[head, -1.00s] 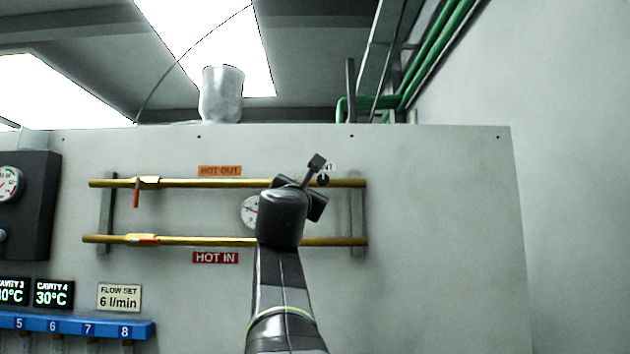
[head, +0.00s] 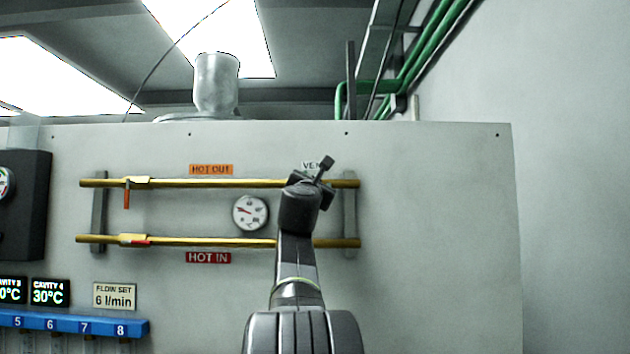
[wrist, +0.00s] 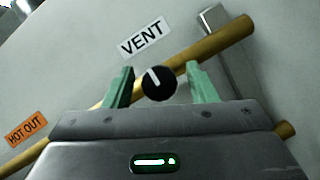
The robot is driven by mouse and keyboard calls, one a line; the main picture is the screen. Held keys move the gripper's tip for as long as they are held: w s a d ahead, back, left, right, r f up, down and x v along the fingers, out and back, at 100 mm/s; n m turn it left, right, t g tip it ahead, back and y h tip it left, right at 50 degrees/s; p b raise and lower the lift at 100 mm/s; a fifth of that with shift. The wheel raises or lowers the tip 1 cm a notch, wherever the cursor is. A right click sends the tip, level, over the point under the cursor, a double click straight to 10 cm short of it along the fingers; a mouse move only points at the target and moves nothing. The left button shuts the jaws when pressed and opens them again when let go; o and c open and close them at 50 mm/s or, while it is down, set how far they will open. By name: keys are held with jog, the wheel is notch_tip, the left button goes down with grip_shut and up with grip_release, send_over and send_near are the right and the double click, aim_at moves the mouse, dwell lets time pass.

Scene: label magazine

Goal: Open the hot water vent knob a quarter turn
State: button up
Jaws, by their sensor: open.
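The vent knob (wrist: 159,84) is a small round black knob with a white pointer line. In the wrist view it sits between my gripper's two green fingers, with a gap on each side. Its pointer points toward the VENT label (wrist: 142,39), square to the brass pipe. My gripper (wrist: 160,80) is open and holds nothing. In the head view my gripper (head: 324,177) is in front of the right end of the HOT OUT pipe (head: 230,183) and hides the knob. It covers part of the VENT label (head: 311,164) there.
The lower HOT IN pipe (head: 200,241) runs below, partly behind my arm. A round gauge (head: 250,212) is on the panel left of my arm. A red-orange lever (head: 127,195) hangs at the upper pipe's left. The panel's right side (head: 440,240) is bare.

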jog(key=c, duration=1)
jog(key=shift+o, duration=0.2)
jog(key=shift+a+m, duration=0.1)
jog(key=shift+m, duration=0.4)
jog(key=m+g+h, duration=0.1)
jog(key=m, duration=0.1)
jog(key=shift+m, duration=0.3)
jog(key=m+g+h, duration=0.1)
jog(key=m, duration=0.1)
jog(key=m+h, duration=0.1)
jog(key=m, duration=0.2)
jog(key=shift+m+g, duration=0.3)
jog(key=shift+g, duration=0.1)
jog(key=m, duration=0.2)
jog(key=m+g, duration=0.1)
jog(key=m, duration=0.1)
jog(key=shift+m+g, duration=0.7)
jog(key=shift+m, duration=1)
